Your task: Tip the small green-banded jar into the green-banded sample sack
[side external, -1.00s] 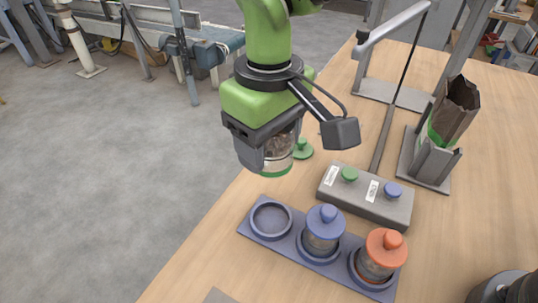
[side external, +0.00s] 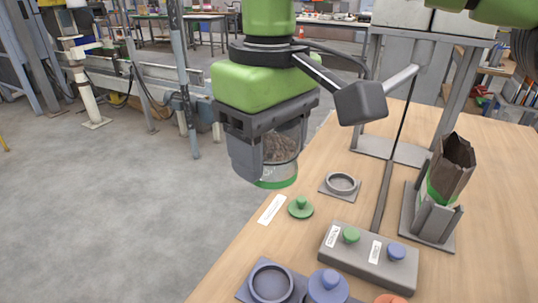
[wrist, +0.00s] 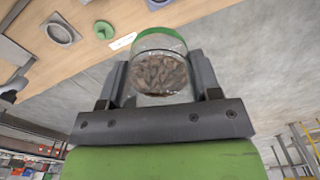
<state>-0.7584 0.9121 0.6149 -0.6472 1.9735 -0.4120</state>
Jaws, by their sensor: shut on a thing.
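A clear glass jar (side external: 279,165) with brown pellets and a green band at its lower end hangs in my gripper (side external: 268,160). In the wrist view the jar (wrist: 160,72) sits between the two fingers (wrist: 160,84), and the pellets show through it. It looks roughly upright, beyond the table's left edge in the side view. The sample sack (side external: 456,160) is brown paper with a green band, open at the top, upright in a grey holder (side external: 433,222) at the right, well apart from the jar. A green knobbed lid (side external: 301,208) lies on the table.
A grey block (side external: 368,258) with a green and a blue knob stands at the front. A grey ring on a plate (side external: 341,184) and a white label (side external: 272,209) lie nearby. A blue rack (side external: 269,284) with an empty ring is at the bottom. A metal frame stands behind.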

